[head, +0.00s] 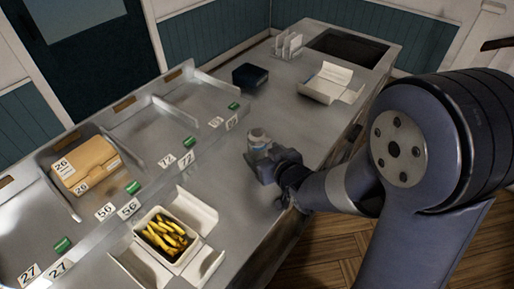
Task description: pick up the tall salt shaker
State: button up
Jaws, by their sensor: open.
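A pale grey, round-topped object that looks like the tall salt shaker (257,134) stands on the steel counter (215,170), right of the numbered bays. Only its upper part shows clearly. My gripper (259,152) is open at its near side, low over the counter. The gripper hides the shaker's lower part, and I cannot tell whether the fingers touch it or reach around it.
An open box of chips (170,238) sits at the front. A closed tan box (85,165) lies in a numbered bay at left. A dark blue box (250,77), an open white box (328,84) and a white rack (288,46) stand farther back. The counter between is mostly clear.

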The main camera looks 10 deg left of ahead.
aim_at(261, 150)
jog(key=shift+r+p+x, duration=0.15)
jog(key=shift+p+x, duration=0.15)
jog(key=shift+x, duration=0.7)
jog(key=shift+r+p+x, duration=0.1)
jog(key=shift+p+x, duration=0.15)
jog(key=shift+x, duration=0.7)
jog(key=shift+a, duration=0.1)
jog(key=c, duration=1.4)
